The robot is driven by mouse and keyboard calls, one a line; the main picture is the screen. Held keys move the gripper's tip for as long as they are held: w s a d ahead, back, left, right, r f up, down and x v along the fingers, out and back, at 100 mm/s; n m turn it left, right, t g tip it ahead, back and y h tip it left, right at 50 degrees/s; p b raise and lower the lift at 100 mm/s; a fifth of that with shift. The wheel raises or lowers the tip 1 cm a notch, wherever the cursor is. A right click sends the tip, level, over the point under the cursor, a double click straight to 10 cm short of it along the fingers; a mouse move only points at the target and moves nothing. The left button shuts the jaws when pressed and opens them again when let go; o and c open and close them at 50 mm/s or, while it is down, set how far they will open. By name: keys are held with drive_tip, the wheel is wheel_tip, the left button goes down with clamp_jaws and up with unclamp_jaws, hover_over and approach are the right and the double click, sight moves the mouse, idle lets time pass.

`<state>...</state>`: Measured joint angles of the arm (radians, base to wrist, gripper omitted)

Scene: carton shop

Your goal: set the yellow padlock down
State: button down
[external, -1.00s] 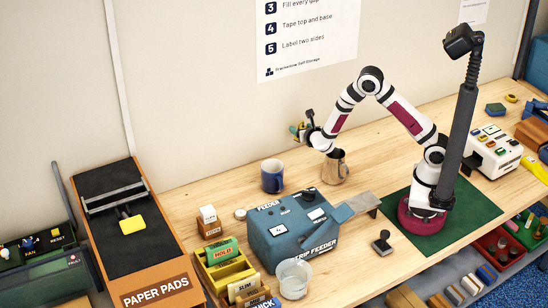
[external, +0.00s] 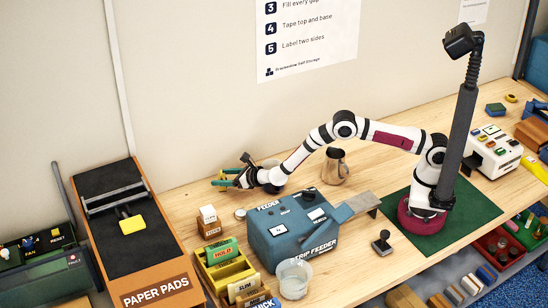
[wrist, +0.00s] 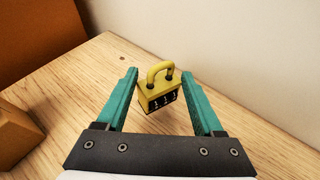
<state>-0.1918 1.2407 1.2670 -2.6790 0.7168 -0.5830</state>
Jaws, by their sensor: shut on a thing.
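The yellow padlock (wrist: 158,94) has a raised shackle and dark number wheels. In the wrist view it sits upright between the teal fingertips of my gripper (wrist: 159,76), which is shut on it. In the external view my gripper (external: 222,178) is at the left end of the bench, near the back wall. The padlock is too small there to make out clearly. I cannot tell whether its base touches the wood.
Bare bench (wrist: 70,105) lies left of the padlock, with the wall close behind. A small box stack (external: 209,222), the blue feeder (external: 275,243) and a paper pads dispenser (external: 165,270) stand nearby.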

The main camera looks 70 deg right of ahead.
drive_tip(key=shift+f, duration=0.8)
drive_tip(key=shift+f, duration=0.2)
unclamp_jaws()
